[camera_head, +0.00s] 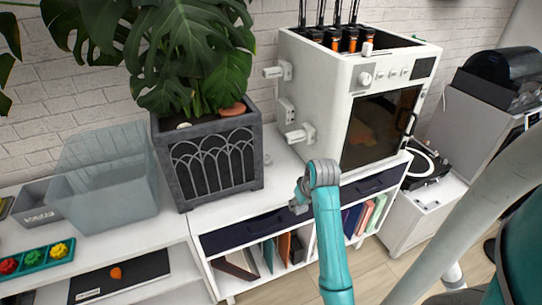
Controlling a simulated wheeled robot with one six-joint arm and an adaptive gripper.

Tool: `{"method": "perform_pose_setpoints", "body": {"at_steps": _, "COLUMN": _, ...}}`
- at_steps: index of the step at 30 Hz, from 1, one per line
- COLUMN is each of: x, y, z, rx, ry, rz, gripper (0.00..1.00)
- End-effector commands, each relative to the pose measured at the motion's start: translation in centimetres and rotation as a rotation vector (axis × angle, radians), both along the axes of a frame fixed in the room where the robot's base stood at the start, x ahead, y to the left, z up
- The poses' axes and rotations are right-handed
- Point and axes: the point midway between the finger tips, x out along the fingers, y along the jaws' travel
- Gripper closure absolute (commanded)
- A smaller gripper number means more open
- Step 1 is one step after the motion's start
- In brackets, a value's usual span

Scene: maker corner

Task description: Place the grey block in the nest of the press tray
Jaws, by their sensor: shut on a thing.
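My gripper (298,207) shows only as a small dark grey piece at the end of my wrist, in front of the white cabinet. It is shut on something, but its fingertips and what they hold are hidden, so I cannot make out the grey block. I cannot pick out a press tray with a nest in this view.
A plant in a dark planter (217,160) and a white oven-like machine (335,95) stand on the white cabinet (290,178). At left are a clear bin (110,190), a grey box (38,205) and a teal tray (38,262) of coloured parts. Lower is a black panel (135,273).

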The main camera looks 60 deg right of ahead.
Motion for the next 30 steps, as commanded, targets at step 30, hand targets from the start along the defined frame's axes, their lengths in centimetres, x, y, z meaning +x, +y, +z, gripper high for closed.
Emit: {"method": "perform_pose_setpoints", "body": {"at_steps": 30, "x": 13.7, "y": -8.6, "z": 0.2, "rx": 0.0, "ry": 0.0, "rz": -0.001, "gripper": 0.88}}
